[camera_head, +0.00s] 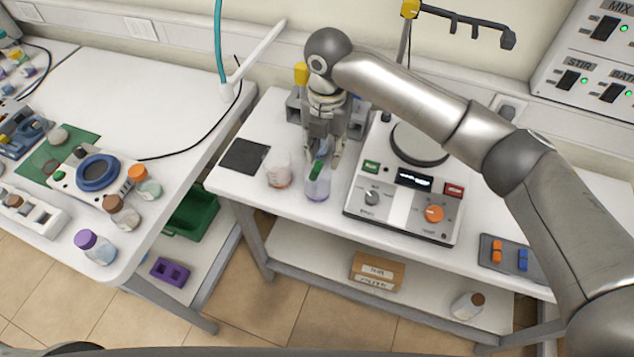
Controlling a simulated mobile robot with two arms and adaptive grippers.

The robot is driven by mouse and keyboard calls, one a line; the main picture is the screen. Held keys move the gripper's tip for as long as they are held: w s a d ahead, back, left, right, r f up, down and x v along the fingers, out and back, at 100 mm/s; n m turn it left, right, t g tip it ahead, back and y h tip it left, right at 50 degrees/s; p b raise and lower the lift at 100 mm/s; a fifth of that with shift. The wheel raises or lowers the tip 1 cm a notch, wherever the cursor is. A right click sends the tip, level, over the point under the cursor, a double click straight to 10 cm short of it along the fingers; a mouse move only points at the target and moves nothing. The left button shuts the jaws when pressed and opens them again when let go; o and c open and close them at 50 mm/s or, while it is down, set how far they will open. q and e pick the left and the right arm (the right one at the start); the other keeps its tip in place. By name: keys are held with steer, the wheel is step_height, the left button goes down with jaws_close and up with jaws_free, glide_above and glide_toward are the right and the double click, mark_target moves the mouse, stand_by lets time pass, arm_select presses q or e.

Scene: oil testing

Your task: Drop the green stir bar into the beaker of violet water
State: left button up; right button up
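The beaker of violet water (318,188) stands near the front edge of the middle table. The green stir bar (317,168) shows at the beaker's mouth, standing roughly upright. My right gripper (324,158) points down just above this beaker. Its two fingers look spread apart, with the stir bar just below and between them; I see no finger pressed on the bar. Whether the bar touches the beaker is too small to tell. My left gripper is not in view.
A beaker of reddish liquid (279,173) stands close on the left, by a dark square pad (244,156). A stirrer hotplate (405,200) with knobs is close on the right. A grey rack (296,106) stands behind the gripper. Bottles crowd the left table.

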steer(key=shift+r, duration=0.1)
step_height(320, 180, up, 12)
stand_by(0.6)
stand_by(0.4)
